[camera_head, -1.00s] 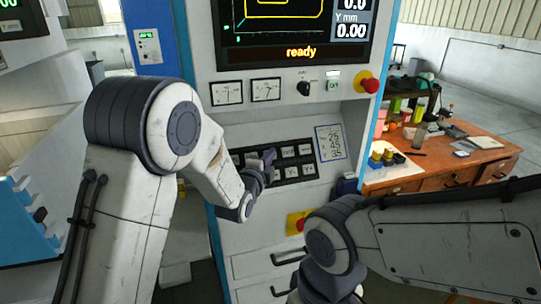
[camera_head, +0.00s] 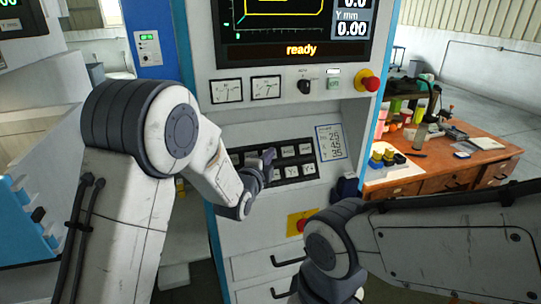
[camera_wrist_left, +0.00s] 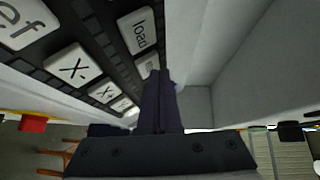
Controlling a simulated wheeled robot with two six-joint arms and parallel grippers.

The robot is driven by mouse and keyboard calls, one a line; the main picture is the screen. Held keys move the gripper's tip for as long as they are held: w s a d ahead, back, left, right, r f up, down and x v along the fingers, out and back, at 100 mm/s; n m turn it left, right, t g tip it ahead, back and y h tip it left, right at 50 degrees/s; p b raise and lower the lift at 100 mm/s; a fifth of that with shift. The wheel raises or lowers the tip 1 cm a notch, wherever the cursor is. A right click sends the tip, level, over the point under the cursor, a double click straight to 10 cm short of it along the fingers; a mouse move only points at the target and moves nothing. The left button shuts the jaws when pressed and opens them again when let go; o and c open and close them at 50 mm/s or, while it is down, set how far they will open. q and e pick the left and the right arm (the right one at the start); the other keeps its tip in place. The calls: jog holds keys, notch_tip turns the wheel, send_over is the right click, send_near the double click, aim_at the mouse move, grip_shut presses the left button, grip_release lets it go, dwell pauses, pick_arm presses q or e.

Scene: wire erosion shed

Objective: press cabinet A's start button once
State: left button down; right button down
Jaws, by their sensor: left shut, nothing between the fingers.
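The cabinet (camera_head: 288,111) in front of me has a screen (camera_head: 290,30) reading "ready". Below it is a small pale green button (camera_head: 333,83) between a black knob (camera_head: 304,86) and a red emergency stop (camera_head: 370,82). I cannot read which button is start, or whether this is cabinet A. My left gripper (camera_head: 268,158) is in front of the black key panel (camera_head: 291,161), below the green button, and hides some keys. In the left wrist view, its fingers (camera_wrist_left: 161,100) are together and empty beside white keys such as "load" (camera_wrist_left: 139,31).
A wooden bench (camera_head: 440,165) with tools and small parts stands to the right. A yellow plate with a red button (camera_head: 300,223) is low on the cabinet, above drawer handles (camera_head: 287,261). Two gauges (camera_head: 246,89) sit left of the knob.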

pick_arm(q)
jog(key=shift+w+f, duration=0.2)
jog(key=shift+s+r, duration=0.1)
jog(key=shift+r, duration=0.05)
dwell(0.5)
jog(key=shift+s+d+r, duration=0.15)
jog(key=shift+s+r, duration=0.2)
jog(key=shift+s, duration=0.15)
jog(key=s+r, duration=0.1)
jog(key=s, duration=0.1)
jog(key=s+d+r, duration=0.1)
jog(key=s+r, duration=0.1)
jog(key=shift+d, duration=0.1)
dwell(0.3)
dwell(0.4)
